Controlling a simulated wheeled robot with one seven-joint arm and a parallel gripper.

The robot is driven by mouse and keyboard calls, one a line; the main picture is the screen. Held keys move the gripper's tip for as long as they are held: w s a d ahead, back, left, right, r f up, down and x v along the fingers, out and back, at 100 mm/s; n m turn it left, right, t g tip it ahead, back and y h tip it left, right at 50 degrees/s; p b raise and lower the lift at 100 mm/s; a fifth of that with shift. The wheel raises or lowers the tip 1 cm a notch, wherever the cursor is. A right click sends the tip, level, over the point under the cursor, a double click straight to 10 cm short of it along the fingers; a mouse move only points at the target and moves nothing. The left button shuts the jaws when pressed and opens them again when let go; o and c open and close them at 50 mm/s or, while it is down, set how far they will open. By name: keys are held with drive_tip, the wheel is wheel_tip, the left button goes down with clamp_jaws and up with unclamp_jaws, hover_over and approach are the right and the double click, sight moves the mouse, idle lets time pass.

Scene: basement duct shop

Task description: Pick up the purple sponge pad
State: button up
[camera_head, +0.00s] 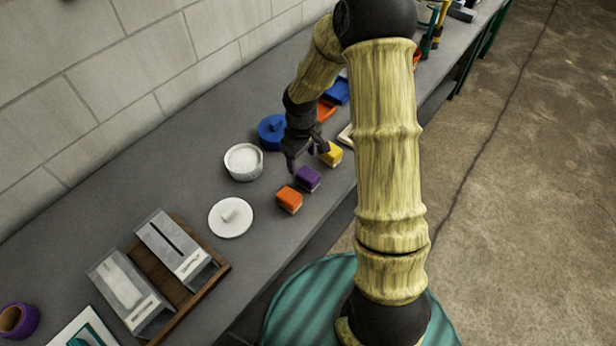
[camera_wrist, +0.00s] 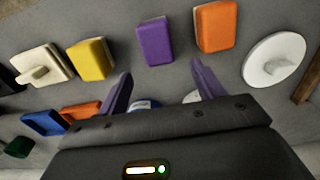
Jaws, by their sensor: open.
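The purple sponge pad (camera_head: 307,179) lies on the grey bench between an orange sponge pad (camera_head: 289,199) and a yellow sponge pad (camera_head: 331,154). In the wrist view the purple sponge pad (camera_wrist: 154,42) is at the upper middle, beyond the fingertips. My gripper (camera_head: 305,157) is open and empty, above the bench near the purple pad on its wall side. In the wrist view my gripper's purple fingers (camera_wrist: 162,80) are spread apart, and the pad shows roughly ahead of the gap, not touched.
A wooden tray (camera_head: 222,267) with grey boxes is at the lower left. A block wall runs behind the bench. Bare bench lies around the pads.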

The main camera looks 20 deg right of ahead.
sight(305, 172)
wheel_tip(305, 172, down, 4)
drive_tip(key=shift+r, duration=0.25)
drive_tip(key=f, duration=0.1)
drive_tip(key=f+p, duration=0.1)
drive_tip(key=f, duration=0.1)
drive_tip(key=f+p, duration=0.1)
drive_tip(key=shift+s+d+f, duration=0.15)
drive_tip(key=shift+s+d, duration=0.15)
drive_tip(key=shift+s, duration=0.1)
drive_tip(key=shift+f, duration=0.45)
drive_tip(key=shift+c, duration=0.2)
drive_tip(key=c, duration=1.1)
